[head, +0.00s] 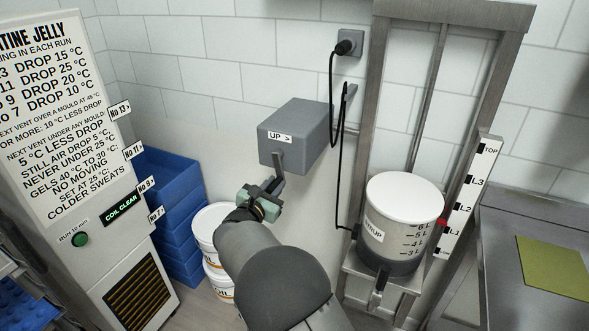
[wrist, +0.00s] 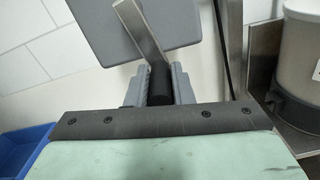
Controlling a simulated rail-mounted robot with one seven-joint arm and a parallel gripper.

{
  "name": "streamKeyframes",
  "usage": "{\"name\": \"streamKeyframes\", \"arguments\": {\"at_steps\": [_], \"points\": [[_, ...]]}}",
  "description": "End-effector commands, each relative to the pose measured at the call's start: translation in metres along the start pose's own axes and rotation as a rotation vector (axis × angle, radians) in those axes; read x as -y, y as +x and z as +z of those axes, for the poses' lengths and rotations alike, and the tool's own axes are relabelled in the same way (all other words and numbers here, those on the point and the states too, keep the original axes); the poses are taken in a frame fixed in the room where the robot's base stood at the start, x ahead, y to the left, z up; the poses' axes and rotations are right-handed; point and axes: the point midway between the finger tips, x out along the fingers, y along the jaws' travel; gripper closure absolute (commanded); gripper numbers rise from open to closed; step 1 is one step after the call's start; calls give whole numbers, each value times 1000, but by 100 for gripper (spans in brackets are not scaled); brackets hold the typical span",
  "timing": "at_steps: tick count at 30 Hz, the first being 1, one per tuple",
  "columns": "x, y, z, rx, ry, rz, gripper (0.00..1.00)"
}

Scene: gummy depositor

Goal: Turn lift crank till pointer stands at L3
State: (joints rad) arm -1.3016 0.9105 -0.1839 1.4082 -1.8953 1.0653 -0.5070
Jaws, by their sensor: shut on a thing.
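The lift crank (head: 279,163) hangs down from the front of a grey gearbox (head: 292,137) marked "UP >". In the wrist view the metal crank arm (wrist: 139,30) slants down to a black handle (wrist: 160,84). My gripper (head: 273,187) is shut on this handle, with the grey fingers on either side of it in the wrist view (wrist: 159,88). The red pointer (head: 442,223) stands about at L1 on the white scale (head: 468,195), beside the lift carriage. L2, L3 and TOP are marked above it. The white-lidded syrup vessel (head: 403,200) sits on the carriage.
The lift frame (head: 375,80) stands right of the gearbox, with a black cable (head: 333,90) hanging between them. White buckets (head: 210,222) and blue crates (head: 170,180) stand at left, near the sign cabinet (head: 120,260). A steel table (head: 500,230) is at right.

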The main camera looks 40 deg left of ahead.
Motion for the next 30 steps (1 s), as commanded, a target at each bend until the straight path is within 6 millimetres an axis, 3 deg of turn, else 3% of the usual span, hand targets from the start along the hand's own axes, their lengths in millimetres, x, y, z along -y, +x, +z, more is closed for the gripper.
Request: {"name": "streamKeyframes", "arguments": {"at_steps": [2,11,21,30], "points": [[-10,-2,1,5,5,9,96],[-11,-3,0,3,4,7,96],[-42,-2,-9,1,4,6,96],[-43,-2,-12,-5,0,4,96]]}}
